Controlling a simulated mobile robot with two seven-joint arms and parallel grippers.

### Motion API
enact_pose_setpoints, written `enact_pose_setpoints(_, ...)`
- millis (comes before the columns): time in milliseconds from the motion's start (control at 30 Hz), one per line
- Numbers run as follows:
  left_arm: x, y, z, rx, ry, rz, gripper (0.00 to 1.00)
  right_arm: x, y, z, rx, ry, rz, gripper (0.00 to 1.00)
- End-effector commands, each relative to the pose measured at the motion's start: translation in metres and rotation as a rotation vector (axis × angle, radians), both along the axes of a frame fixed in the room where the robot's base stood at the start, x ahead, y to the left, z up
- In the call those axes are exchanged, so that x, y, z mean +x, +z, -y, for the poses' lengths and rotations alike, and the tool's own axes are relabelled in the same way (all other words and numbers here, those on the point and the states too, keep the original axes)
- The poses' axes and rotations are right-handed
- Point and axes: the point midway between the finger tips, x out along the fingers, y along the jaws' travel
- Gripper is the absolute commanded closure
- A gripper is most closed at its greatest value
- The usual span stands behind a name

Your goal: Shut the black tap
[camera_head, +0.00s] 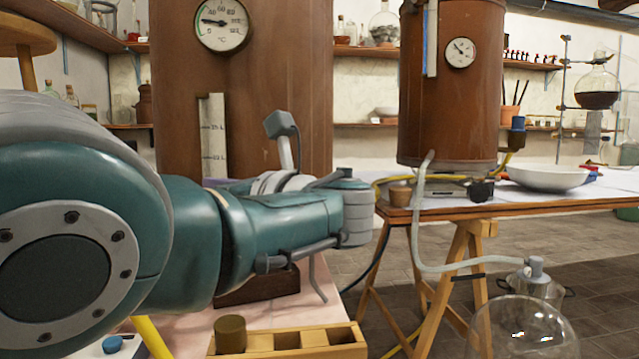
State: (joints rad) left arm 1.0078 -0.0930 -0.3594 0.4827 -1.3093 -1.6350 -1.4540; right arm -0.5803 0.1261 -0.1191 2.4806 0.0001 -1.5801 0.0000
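My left arm comes in from the left, large and teal, and crosses in front of the left copper boiler (240,100). Its far end, with my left gripper (355,212), is by the boiler's right lower side. The fingers are not clearly seen, so I cannot tell whether they are open or shut, or on anything. A small black knob-like part (482,190) sits at the foot of the right copper boiler (450,110), to the right of my arm and apart from it. I cannot tell for sure that it is the black tap. The left boiler's lower front is hidden by my arm. My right gripper is not in view.
A wooden trestle table (520,203) carries the right boiler, a white bowl (548,177) and a yellow hose (400,179). A pale hose (422,235) hangs towards a metal pot (535,286). A glass flask (520,330) and a wooden rack (285,343) are near the front.

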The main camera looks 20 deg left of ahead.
Motion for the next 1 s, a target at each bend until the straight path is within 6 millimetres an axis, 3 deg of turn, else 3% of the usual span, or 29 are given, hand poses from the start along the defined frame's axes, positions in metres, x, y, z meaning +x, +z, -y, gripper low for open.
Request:
enact_pose_setpoints(167, 0.0, -0.003, -0.002, -0.01, -0.009, 0.016, 0.48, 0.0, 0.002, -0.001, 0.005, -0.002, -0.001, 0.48)
enact_pose_setpoints(267, 0.002, -0.017, -0.012, -0.057, -0.051, 0.098, 0.48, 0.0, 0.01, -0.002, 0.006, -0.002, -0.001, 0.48)
enact_pose_setpoints(433, -0.002, -0.052, -0.042, -0.209, -0.177, 0.388, 0.48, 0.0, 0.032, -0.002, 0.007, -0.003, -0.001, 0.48)
enact_pose_setpoints(567, -0.016, -0.063, -0.069, -0.358, -0.305, 0.686, 0.48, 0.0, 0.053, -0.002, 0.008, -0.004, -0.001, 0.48)
enact_pose_setpoints(733, -0.045, -0.042, -0.083, -0.611, -0.527, 1.051, 0.48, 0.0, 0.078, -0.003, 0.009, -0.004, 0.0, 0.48)
enact_pose_setpoints(1000, -0.07, -0.003, -0.056, -0.946, -0.75, 1.264, 0.48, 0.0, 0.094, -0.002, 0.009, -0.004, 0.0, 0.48)
